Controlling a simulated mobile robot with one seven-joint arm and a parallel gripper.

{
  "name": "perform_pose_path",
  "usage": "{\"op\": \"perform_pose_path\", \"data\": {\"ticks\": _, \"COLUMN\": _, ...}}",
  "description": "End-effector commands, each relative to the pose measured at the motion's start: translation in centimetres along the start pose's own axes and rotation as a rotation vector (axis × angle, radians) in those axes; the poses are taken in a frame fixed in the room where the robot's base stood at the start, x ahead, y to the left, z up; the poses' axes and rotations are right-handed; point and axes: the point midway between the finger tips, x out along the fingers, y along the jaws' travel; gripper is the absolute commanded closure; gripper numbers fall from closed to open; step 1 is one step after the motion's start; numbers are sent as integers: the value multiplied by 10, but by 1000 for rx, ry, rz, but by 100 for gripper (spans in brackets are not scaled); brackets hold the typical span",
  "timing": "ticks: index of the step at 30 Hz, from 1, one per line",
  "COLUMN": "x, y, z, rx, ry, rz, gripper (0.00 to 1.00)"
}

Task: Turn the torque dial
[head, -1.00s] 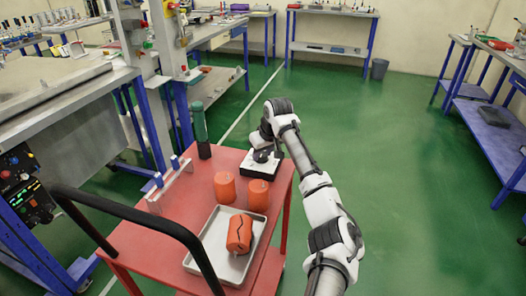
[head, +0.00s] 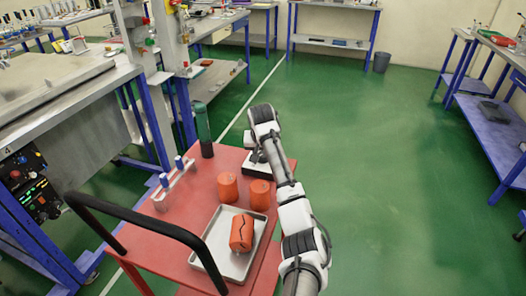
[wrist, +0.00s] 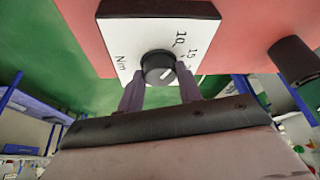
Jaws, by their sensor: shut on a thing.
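The torque dial (wrist: 158,67) is a round black knob with a white pointer mark. It sits on a white panel (wrist: 118,45) with a dark edge, printed "10", "15" and "Nm". My gripper (wrist: 160,82) is shut on the dial, one finger on each side of it. The pointer mark is turned towards the upper right in the wrist view, near the "15". In the head view, the dial's box (head: 257,170) stands at the far end of the red cart, and my wrist hides the dial and fingers.
Green floor on the right is open.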

Motion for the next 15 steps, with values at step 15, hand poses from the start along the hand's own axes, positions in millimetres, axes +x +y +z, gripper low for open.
{"op": "perform_pose_path", "data": {"ticks": 15, "x": -1, "y": 0, "z": -1, "rx": 10, "ry": 3, "rz": 4, "gripper": 57}}
